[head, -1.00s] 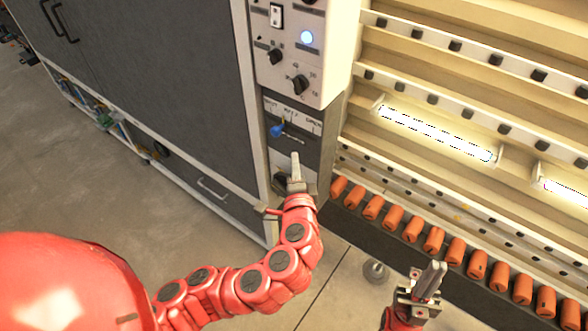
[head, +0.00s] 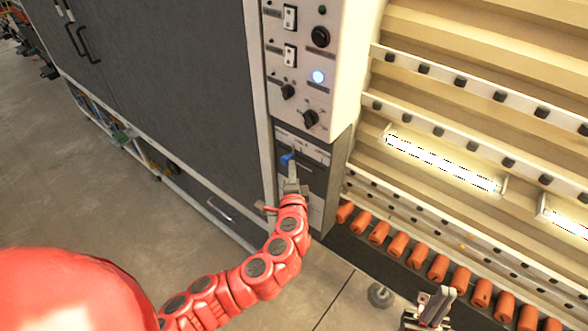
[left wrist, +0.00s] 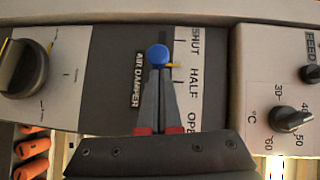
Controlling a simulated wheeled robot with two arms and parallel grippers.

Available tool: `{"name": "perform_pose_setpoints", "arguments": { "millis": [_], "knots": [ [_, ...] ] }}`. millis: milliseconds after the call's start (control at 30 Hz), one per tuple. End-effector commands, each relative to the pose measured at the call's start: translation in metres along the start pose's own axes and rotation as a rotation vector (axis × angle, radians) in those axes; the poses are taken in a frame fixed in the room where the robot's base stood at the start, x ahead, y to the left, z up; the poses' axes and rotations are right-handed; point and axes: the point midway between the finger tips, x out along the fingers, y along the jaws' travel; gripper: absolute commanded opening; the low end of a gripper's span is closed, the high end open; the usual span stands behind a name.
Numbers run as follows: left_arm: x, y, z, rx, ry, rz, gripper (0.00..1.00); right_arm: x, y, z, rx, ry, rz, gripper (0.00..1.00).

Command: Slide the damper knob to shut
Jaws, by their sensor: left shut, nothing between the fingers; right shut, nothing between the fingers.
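The blue damper knob (head: 287,159) sits on the dark panel below the switch box. In the left wrist view the knob (left wrist: 158,54) is on a vertical slot beside the words SHUT, HALF and OPEN (left wrist: 195,82). It stands level with a place between SHUT and HALF, with a yellow pointer (left wrist: 173,65) beside it. My left gripper (head: 292,168) is shut and empty. Its fingertips (left wrist: 159,76) are at the knob's OPEN side; I cannot tell whether they touch. My right gripper (head: 440,298) is shut and empty at the bottom, away from the panel.
The switch box (head: 318,60) with dials and switches overhangs the damper panel. A grey cabinet (head: 170,80) stands at the left. Orange rollers (head: 398,245) and a lit tube (head: 440,165) are at the right. A dial (left wrist: 22,68) flanks the damper panel in the wrist view.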

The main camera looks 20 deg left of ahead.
Motion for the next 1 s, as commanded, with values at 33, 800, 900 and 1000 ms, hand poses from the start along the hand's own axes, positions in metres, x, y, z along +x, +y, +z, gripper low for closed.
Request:
{"name": "perform_pose_setpoints", "arguments": {
  "millis": [33, 800, 900, 1000],
  "knots": [
    [0.0, 0.0, 0.0, 0.0, 0.0, 0.0, 0.0, 0.0, 0.0, 0.0, 0.0, 0.0, 0.0, 0.0],
    [0.033, -0.008, 0.042, 0.001, -0.006, -0.001, 0.0, -0.007, 0.0, 0.001, 0.0, 0.0, 0.0, 0.0],
    [0.031, -0.009, 0.04, 0.001, -0.005, -0.002, 0.0, -0.008, 0.0, 0.001, 0.0, 0.0, 0.0, 0.0],
    [0.027, -0.01, 0.035, 0.001, -0.001, -0.002, 0.0, -0.01, -0.001, 0.002, 0.0, 0.0, 0.0, 0.0]
  ]
}}
